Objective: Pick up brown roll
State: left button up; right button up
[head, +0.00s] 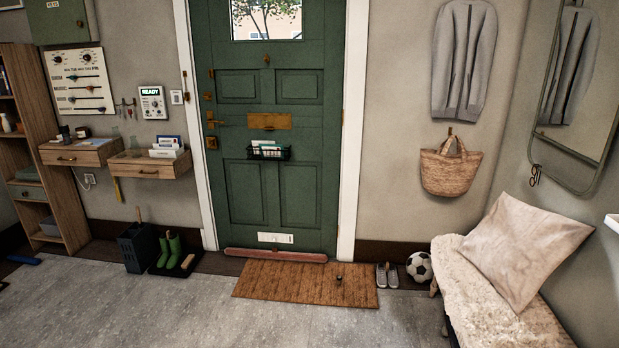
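A long reddish-brown roll (275,255) lies on the floor along the foot of the green door (269,200), behind the brown doormat (290,284). It looks like a draught stopper, and it is the only roll-shaped brown thing I can make out. Its whole length shows, and nothing covers it. Neither of my grippers is in the head view.
Green boots (168,250) on a dark tray and a dark bin (138,247) stand left of the door. Grey shoes (387,276) and a football (419,266) are right of the mat. A cushioned bench (490,305) fills the right side. The grey floor in front is clear.

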aim_at(273, 254)
jog(key=i, duration=2.3)
